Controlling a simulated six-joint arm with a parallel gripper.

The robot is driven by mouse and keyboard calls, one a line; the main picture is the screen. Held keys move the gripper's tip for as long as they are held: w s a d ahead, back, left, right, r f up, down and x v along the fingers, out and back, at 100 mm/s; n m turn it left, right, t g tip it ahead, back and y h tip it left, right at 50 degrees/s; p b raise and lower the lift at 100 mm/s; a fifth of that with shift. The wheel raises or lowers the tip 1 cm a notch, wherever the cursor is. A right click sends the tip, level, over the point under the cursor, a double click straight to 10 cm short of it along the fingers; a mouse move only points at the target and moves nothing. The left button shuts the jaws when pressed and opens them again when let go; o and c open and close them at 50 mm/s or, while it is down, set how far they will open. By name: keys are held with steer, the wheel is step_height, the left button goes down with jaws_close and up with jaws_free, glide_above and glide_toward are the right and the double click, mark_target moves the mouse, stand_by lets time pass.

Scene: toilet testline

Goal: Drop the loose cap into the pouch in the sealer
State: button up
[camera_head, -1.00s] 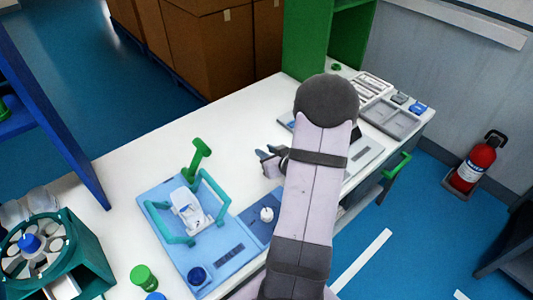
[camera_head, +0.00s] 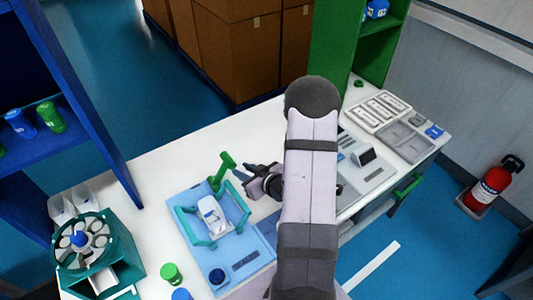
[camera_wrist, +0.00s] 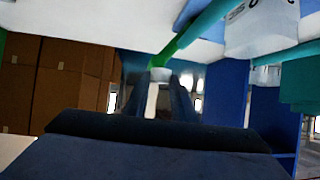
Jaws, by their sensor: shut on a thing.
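The sealer (camera_head: 183,236) is a light blue base with a teal frame, at the lower left of the worktable in the head view. A white pouch (camera_head: 211,214) stands inside its frame. It also shows at the top right of the wrist view (camera_wrist: 258,28). The sealer's green lever (camera_head: 224,168) stands up at the back. My gripper (camera_head: 243,177) is just right of the lever, above the table. In the wrist view its fingers (camera_wrist: 158,98) are shut on a small pale thing (camera_wrist: 159,75), apparently the loose cap. The pouch's mouth is unclear.
A teal carousel (camera_head: 116,252) stands at the left front. A green-capped jar (camera_head: 171,273) and a blue one (camera_head: 181,294) stand near the sealer. Grey trays (camera_head: 403,141) lie at the right. A green shelf (camera_head: 336,60) rises behind. My arm hides the table's middle.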

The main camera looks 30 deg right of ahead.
steer(key=s+a+r+n+g+y, duration=0.1)
steer(key=a+n+y, duration=0.1)
steer(key=a, duration=0.3)
steer(key=s+a+r+n+g+y+p, duration=0.1)
steer(key=s+a+r+n+y, duration=0.1)
steer(key=a, duration=0.4)
steer(key=shift+a+n+y, duration=0.3)
steer(key=shift+n+y, duration=0.4)
steer(key=shift+s+f, duration=0.1)
step_height(320, 180, down, 6)
steer(key=b, duration=0.5)
steer(key=o, duration=1.1)
